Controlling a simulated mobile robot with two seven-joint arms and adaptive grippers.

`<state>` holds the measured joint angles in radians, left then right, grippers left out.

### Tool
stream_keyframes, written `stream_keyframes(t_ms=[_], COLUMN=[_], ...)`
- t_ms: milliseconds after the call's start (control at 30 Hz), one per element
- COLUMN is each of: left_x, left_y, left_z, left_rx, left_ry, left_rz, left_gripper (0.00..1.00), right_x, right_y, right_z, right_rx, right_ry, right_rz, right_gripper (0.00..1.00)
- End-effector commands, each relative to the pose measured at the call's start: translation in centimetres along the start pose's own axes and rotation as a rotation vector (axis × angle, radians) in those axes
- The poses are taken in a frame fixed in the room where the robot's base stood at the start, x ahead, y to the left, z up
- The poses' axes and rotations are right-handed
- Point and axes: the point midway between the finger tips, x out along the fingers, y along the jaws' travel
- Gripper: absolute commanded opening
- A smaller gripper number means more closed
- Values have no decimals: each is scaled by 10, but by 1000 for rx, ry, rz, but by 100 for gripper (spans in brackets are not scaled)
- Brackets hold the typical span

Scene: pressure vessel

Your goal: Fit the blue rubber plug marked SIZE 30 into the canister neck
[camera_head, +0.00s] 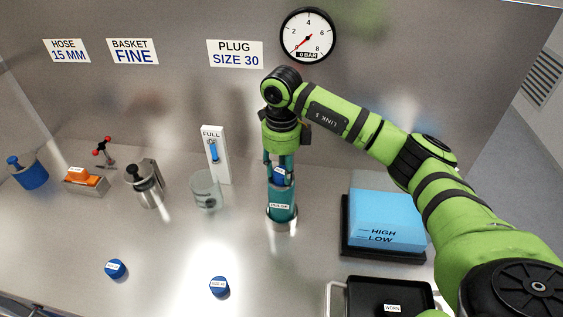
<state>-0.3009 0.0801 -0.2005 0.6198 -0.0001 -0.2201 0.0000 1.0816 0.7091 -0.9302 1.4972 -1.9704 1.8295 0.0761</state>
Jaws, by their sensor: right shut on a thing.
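My right gripper (279,175) points straight down and is shut on a blue plug (279,179). The plug is right at the top of the teal canister (283,212), which stands upright in a metal ring on the bench and bears a small white label. The fingers partly cover the plug and the neck, so I cannot tell whether the plug is in the neck or just above it. The marking on the held plug is not readable. Two other blue plugs (219,287) and (115,268) lie on the bench in front. My left gripper is out of view.
A blue block marked HIGH and LOW (385,215) sits on a black tray at right. A black tray labelled WORN (370,297) is at front right. A clear glass cup (206,190) and a FULL gauge (217,160) stand left of the canister. The front middle bench is mostly clear.

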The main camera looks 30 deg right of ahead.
Motion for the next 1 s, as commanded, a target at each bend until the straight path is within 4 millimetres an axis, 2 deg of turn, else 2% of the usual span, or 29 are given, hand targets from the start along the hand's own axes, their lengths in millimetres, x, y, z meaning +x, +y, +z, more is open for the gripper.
stream_keyframes(t_ms=[367, 400, 433, 467, 867, 1000], left_x=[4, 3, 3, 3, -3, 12], left_y=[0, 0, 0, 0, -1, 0], left_z=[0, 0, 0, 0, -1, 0], left_rx=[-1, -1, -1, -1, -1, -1], left_ry=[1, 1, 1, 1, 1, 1], left_rz=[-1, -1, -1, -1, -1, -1], left_gripper=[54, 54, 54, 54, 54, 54], right_x=[6, 5, 5, 5, -2, -16], right_y=[0, 0, 0, 0, 0, -1], right_z=[0, 0, 0, 0, 0, 1], right_rx=[0, 0, 0, 0, 0, 0], right_ry=[-2, -2, -2, -2, -2, -7], right_rz=[-1, -1, -1, 0, 0, -3], right_gripper=[19, 49, 61, 65, 65, 65])
